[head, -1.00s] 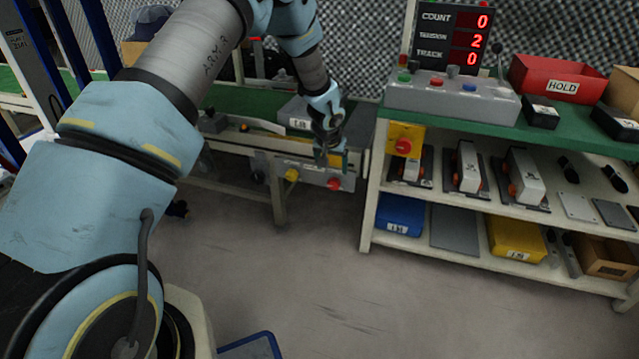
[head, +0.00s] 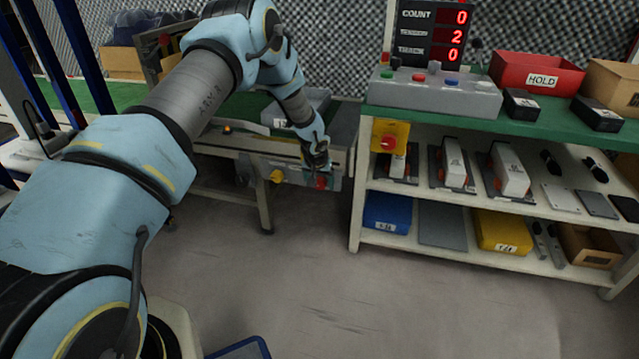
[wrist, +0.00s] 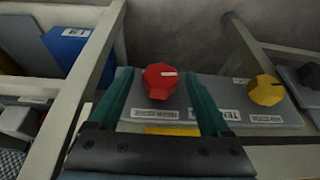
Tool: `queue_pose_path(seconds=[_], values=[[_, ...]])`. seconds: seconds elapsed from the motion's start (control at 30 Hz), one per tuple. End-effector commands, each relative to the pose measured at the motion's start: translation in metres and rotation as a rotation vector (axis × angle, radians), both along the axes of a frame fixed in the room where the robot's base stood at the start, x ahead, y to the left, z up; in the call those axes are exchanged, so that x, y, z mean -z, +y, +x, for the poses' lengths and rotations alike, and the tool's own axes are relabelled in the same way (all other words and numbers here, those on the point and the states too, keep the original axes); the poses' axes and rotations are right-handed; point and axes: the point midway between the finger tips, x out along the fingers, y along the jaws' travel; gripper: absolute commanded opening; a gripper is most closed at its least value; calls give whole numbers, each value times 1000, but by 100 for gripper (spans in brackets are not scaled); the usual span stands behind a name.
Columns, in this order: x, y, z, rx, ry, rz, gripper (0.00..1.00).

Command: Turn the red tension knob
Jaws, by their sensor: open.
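The red tension knob (wrist: 160,81) sits on a grey panel (wrist: 205,98) in the wrist view, with a white mark on its top. In the head view the red knob (head: 321,183) is at the panel's right end, partly covered by my gripper (head: 318,170). In the wrist view my gripper (wrist: 158,90) is open, with one green finger on each side of the red knob and gaps between them. I cannot tell how deep the fingers reach. The display (head: 432,33) reads COUNT 0, TENSION 2, TRACK 0.
A yellow knob (wrist: 266,90) sits on the same panel beside the red one. A white shelf frame (head: 357,190) stands close to the right. A yellow box with a red button (head: 390,140) hangs on it.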

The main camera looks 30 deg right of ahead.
Motion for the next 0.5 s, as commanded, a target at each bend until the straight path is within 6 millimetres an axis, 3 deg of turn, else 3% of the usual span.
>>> queue_pose_path(seconds=[0.07, 0.5], values=[[0, 0, 0, 0, 0, 0, 77], [0, 0, 0, 0, 0, 0, 27]])
